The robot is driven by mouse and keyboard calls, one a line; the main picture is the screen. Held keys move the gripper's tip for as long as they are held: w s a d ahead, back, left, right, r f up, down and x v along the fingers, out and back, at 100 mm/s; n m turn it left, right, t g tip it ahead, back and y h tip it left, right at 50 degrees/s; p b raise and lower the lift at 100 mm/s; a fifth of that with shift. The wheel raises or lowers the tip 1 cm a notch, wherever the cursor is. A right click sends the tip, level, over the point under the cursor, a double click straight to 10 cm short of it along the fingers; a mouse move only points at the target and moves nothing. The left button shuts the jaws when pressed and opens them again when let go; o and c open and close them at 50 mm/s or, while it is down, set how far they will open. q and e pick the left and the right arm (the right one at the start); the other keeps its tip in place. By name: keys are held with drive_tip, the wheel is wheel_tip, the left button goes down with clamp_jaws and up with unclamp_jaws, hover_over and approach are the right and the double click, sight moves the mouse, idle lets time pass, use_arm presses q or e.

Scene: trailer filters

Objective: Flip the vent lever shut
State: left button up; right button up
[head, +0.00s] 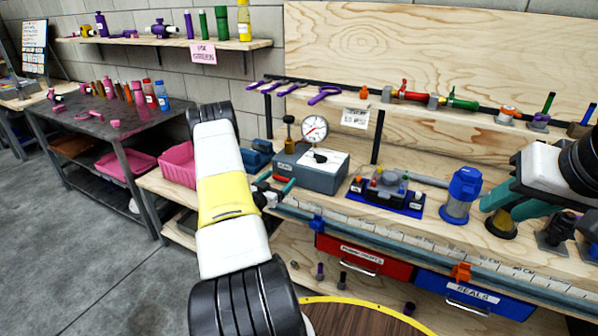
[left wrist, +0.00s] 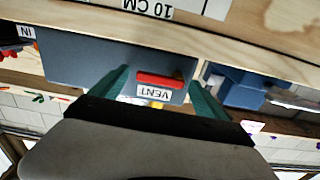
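The vent lever is a red bar (left wrist: 160,79) on the face of a grey-blue box (left wrist: 85,70), beside a VENT label that appears upside down in the left wrist view. The bar lies level there. In the head view the box (head: 322,180) stands on the bench with a gauge (head: 315,128) behind it, and the red lever (head: 286,187) shows at its front left. My left gripper (left wrist: 162,92) is open, with one teal finger on each side of the lever; contact cannot be told. My right gripper (head: 512,205) is at the right above the bench, its opening unclear.
A blue tray with a grey device (head: 385,190) and a blue cylinder (head: 461,192) stand right of the box. A pink bin (head: 178,165) is to its left. A ruler rail (head: 420,245) runs along the front edge above red (head: 362,258) and blue (head: 475,298) drawers.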

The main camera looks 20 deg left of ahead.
use_arm(q)
drive_tip(key=s, duration=0.7)
drive_tip(key=shift+s+a, duration=0.3)
drive_tip(key=shift+s, duration=0.1)
